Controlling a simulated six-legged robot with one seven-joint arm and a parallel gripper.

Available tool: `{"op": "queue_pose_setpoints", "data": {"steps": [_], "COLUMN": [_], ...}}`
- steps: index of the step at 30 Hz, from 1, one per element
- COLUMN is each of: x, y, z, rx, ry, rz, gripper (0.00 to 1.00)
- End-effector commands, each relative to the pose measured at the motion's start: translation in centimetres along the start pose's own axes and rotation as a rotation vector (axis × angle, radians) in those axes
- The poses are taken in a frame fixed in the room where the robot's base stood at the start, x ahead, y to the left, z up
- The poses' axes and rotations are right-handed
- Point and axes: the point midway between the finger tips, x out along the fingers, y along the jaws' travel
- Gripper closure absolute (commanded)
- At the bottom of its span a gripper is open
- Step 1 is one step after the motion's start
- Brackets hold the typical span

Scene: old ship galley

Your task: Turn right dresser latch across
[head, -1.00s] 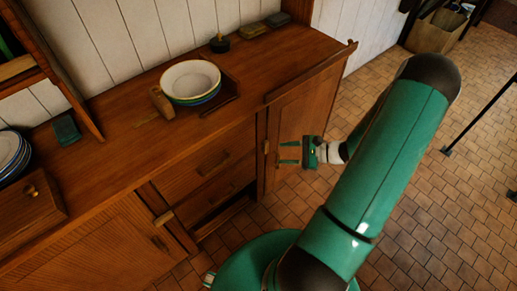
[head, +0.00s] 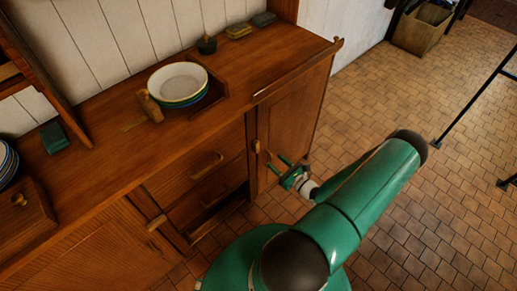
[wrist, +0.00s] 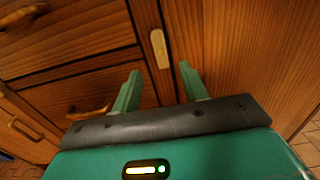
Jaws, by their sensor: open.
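The right dresser latch (head: 256,146) is a small pale wooden bar on the post between the drawers and the right cupboard door (head: 292,120). It stands upright along the post, and it also shows in the wrist view (wrist: 158,48), just beyond the fingertips. My green gripper (head: 276,163) is open and empty in front of the dresser, a little below and right of the latch. In the wrist view my gripper (wrist: 160,70) has its two fingers spread either side of the post line, apart from the latch. The right door looks shut.
Drawers with wooden handles (head: 206,165) are left of the post; a lower drawer front (head: 205,230) stands out. Another latch (head: 156,222) is by the left door. Stacked bowls (head: 178,82) sit on the dresser top.

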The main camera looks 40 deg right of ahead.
Motion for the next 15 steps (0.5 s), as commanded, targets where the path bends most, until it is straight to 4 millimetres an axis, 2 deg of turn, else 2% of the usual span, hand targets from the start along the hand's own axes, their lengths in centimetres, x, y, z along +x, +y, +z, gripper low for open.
{"op": "queue_pose_setpoints", "data": {"steps": [1,9,15], "x": [1.2,6.7,9.6], "y": [0.1,0.2,0.3], "z": [0.1,0.0,0.0], "rx": [0.000,-0.001,0.000], "ry": [-0.002,-0.001,0.000], "rz": [0.003,0.006,0.008], "gripper": [0.56,0.56,0.56]}}
